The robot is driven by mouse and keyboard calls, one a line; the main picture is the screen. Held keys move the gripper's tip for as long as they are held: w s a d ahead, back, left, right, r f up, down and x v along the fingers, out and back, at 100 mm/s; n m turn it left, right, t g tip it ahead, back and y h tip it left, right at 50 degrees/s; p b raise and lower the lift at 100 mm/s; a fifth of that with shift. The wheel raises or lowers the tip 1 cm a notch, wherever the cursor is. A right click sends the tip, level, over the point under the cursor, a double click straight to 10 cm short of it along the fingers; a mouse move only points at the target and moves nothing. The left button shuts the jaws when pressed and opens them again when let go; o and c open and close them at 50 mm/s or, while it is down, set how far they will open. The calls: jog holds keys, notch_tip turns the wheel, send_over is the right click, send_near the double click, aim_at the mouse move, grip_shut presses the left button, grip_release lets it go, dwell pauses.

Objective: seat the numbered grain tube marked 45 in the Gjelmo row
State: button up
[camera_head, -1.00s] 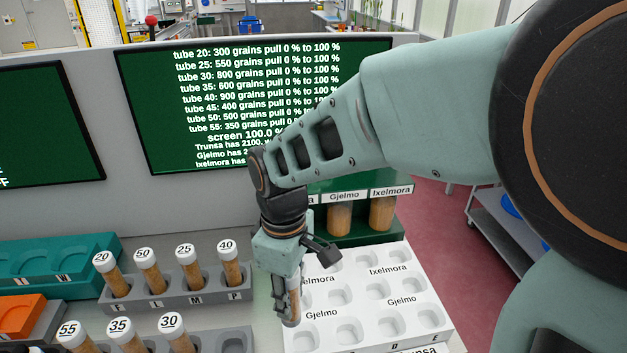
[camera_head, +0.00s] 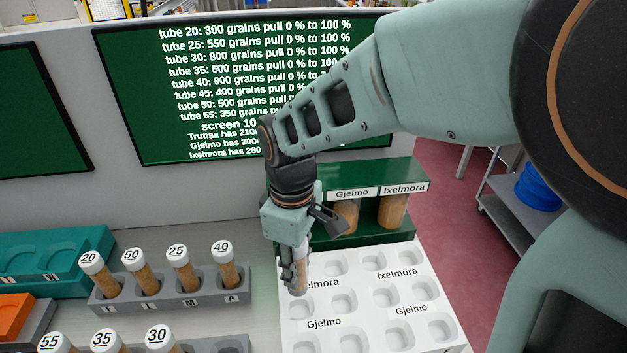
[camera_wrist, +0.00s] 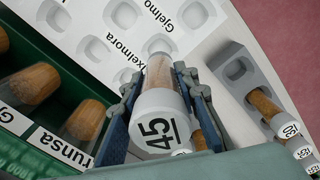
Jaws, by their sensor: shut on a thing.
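My gripper (camera_head: 295,278) is shut on the tube marked 45 (camera_wrist: 158,118), with its white cap toward the wrist camera. The tube's amber lower part (camera_head: 299,285) shows below the fingers in the head view, over the left side of the white tray (camera_head: 372,318). The tray has wells in rows labelled Ixelmora and Gjelmo (camera_head: 324,322), and the wells I can see are empty. In the wrist view the tube's far end points at a well (camera_wrist: 158,44). I cannot tell whether the tube's tip touches the tray.
A grey rack (camera_head: 165,302) left of the tray holds tubes 20, 50, 25 and 40. A nearer rack holds tubes 55, 35 and 30. A green stand (camera_head: 375,178) with grain-filled containers is behind the tray. A screen (camera_head: 140,120) lists grain counts.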

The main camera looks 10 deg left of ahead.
jog(key=shift+f+b, duration=2.05)
jog(key=shift+f, duration=0.85)
jog(key=shift+f+b, duration=1.8)
jog(key=shift+f, duration=0.8)
jog(key=o, duration=1.3)
jog(key=shift+r, duration=0.1)
